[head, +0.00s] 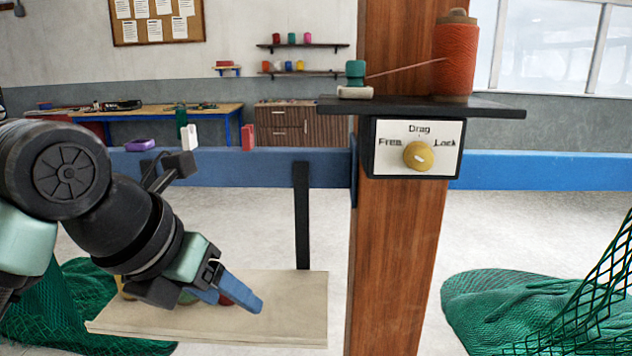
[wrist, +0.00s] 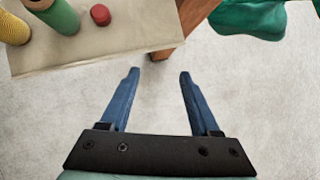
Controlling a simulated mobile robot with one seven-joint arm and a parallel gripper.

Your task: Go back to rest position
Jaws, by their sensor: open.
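My gripper (wrist: 160,72) is open and empty in the wrist view, with its two blue fingers apart over the bare floor. In the head view my gripper (head: 250,303) reaches from the left and its blue fingers show in front of a pale board (head: 295,290). The board also shows in the wrist view (wrist: 120,42), ahead and to the left of the fingers. On it are a yellow spool (wrist: 14,28), a green spool (wrist: 62,17) and a small red piece (wrist: 100,14). In the head view my arm mostly hides these.
A wooden post (head: 390,240) stands right of the board, carrying a drag dial (head: 418,155) and a dark shelf (head: 490,106) with an orange twine spool (head: 455,60). A blue rail (head: 540,170) runs across. Green nets (head: 510,300) lie on the floor.

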